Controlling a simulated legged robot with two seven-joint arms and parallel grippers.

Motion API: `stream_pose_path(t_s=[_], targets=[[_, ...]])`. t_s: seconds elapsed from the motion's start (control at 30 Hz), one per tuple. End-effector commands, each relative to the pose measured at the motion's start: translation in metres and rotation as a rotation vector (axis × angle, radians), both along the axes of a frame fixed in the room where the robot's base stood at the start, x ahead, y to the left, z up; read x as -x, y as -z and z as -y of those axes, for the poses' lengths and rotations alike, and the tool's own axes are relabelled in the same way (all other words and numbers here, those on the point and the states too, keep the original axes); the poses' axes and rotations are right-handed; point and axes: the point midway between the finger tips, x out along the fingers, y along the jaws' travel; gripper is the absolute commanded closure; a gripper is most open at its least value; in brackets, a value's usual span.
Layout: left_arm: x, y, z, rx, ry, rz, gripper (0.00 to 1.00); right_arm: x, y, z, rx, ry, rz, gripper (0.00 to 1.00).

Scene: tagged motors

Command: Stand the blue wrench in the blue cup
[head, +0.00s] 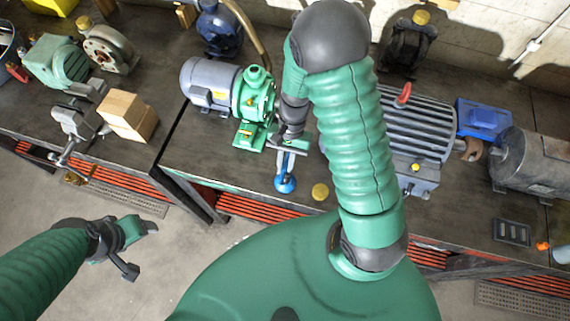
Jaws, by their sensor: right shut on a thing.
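My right gripper (289,146) is over the front part of the bench and is shut on the blue wrench (283,164). Only a short blue length of the wrench shows below the jaws, and it looks about upright. Directly under it is the round blue cup (285,184), near the bench's front edge. The wrench's lower end meets the cup in the picture; I cannot tell how deep it sits inside. My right arm hides part of the bench. My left gripper (141,250) is open and empty, over the floor in front of the bench.
A grey and green pump (252,95) stands left of the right gripper. A yellow disc (320,191) lies right of the cup. A ribbed grey motor (420,125) is behind my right arm. Wooden blocks (128,115) and a vise (75,120) are at left.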

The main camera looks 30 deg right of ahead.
Motion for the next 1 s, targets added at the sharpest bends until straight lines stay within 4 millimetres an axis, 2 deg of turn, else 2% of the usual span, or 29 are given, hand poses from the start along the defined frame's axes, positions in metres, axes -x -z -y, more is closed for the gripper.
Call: stream_pose_path(t_s=[0.67,0.7,0.8,0.87,1.0], targets=[[0.0,0.012,0.0,0.0,0.0,0.0,0.32,0.0,0.018,0.0,-0.001,0.0,-0.001,1.0],[0.0,0.011,0.0,0.0,0.0,0.0,0.32,0.0,0.016,0.0,-0.001,0.0,-0.001,0.8],[0.0,0.011,0.0,0.0,0.0,0.0,0.32,0.0,0.016,0.0,-0.001,0.0,-0.001,0.67],[0.0,0.011,0.0,0.0,0.0,0.0,0.32,0.0,0.016,0.0,-0.001,0.0,-0.001,0.6],[0.0,0.011,0.0,0.0,0.0,0.0,0.32,0.0,0.016,0.0,-0.001,0.0,-0.001,0.6]])
